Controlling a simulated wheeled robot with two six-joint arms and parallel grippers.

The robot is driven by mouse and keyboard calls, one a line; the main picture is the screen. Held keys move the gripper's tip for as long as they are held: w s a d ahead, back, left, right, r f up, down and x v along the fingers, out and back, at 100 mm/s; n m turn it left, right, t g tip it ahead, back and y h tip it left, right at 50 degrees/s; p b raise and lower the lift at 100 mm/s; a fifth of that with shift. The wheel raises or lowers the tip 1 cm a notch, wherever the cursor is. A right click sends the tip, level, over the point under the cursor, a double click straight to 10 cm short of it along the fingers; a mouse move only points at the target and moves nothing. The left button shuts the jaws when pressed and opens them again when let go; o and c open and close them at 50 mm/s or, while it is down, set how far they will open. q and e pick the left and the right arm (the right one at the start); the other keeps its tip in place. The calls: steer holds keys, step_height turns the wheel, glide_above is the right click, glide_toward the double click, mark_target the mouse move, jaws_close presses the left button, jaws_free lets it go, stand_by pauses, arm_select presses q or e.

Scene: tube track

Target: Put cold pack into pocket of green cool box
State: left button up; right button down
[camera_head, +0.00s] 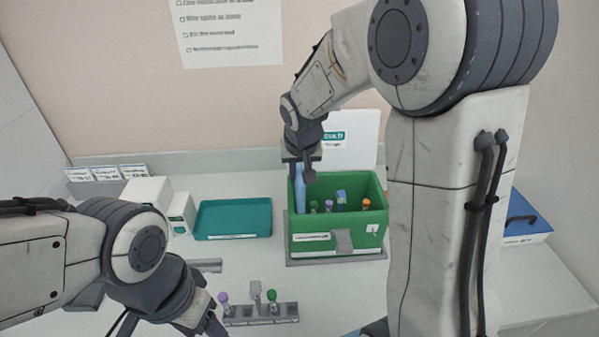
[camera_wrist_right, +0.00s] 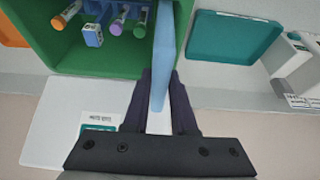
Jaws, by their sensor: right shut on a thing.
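The green cool box (camera_head: 310,226) stands open at the back of the bench. My right gripper (camera_head: 304,170) is above its left end, shut on a light blue cold pack (camera_head: 301,195). The pack hangs upright, its lower part inside the box along the left side. The right wrist view shows the slab-like pack (camera_wrist_right: 164,55) between my dark fingers, beside the box's inner wall. The pocket and the pack's lower end cannot be made out clearly. My left gripper (camera_head: 208,322) is low at the front left, partly cut off; its opening is unclear.
Several capped tubes and a small blue-white item (camera_head: 341,196) are in the box. A teal tray (camera_head: 232,218) lies left of it. A rack (camera_head: 262,314) with purple- and green-capped tubes is in front. A blue case (camera_head: 525,222) is at right.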

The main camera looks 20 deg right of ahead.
steer(key=shift+f+b, duration=1.1)
steer(key=shift+f, duration=0.3)
steer(key=shift+f+b, duration=0.65)
steer(key=shift+b, duration=0.05)
steer(key=shift+f, duration=0.1)
